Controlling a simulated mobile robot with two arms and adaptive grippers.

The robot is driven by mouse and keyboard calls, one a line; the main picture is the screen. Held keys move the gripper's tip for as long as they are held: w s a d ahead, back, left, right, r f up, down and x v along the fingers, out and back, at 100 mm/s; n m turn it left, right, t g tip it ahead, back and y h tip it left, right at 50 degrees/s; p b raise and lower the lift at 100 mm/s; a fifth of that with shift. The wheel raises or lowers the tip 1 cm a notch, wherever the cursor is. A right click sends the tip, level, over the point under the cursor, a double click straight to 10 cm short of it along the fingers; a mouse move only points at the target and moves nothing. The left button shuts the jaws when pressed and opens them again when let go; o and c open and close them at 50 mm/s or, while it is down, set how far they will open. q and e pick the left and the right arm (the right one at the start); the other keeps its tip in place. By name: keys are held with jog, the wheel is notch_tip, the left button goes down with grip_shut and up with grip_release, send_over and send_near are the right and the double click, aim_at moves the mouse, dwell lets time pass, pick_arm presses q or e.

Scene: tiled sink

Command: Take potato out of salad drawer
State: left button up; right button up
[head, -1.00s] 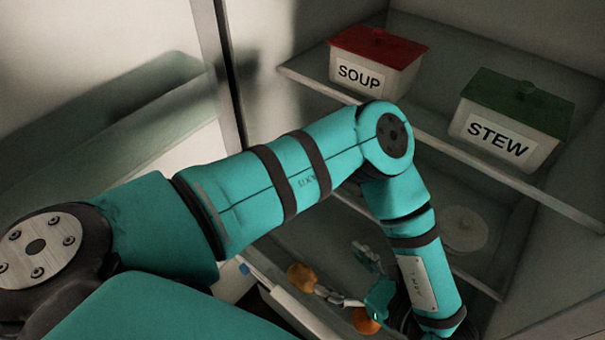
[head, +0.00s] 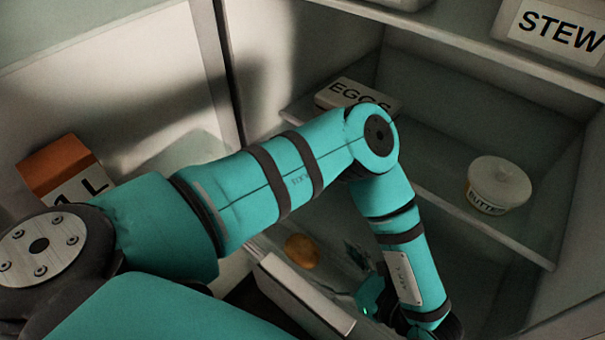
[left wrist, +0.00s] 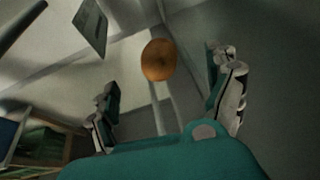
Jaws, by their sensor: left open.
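A brown, rounded potato (head: 302,251) lies just behind the pale front of the salad drawer (head: 299,300) in the head view. My left gripper (head: 362,275) is to the right of it, low in the fridge and partly hidden by my own forearm. In the left wrist view, the fingers of my left gripper (left wrist: 167,95) are spread wide and empty. A brown potato (left wrist: 159,60) shows between and beyond them, not touched. I cannot tell whether it is the same one. Most of the drawer's inside is hidden by my arm. My right gripper is not in view.
A shelf above the drawer holds an EGGS box (head: 357,95) and a butter tub (head: 498,186). A STEW container (head: 560,25) stands on a higher shelf. An orange-topped carton (head: 66,168) is at the left, by the door. My left arm crosses the middle.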

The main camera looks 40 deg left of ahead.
aim_at(303, 249)
pick_arm(q)
jog(key=x, duration=0.4)
jog(key=shift+a+f+p, duration=0.1)
jog(key=shift+a+p, duration=0.2)
jog(key=shift+a, duration=0.1)
jog(key=p+x, duration=0.1)
jog(key=x, duration=0.4)
jog(key=shift+s+f, duration=0.15)
jog(key=shift+f, duration=0.1)
jog(key=c, duration=1.4)
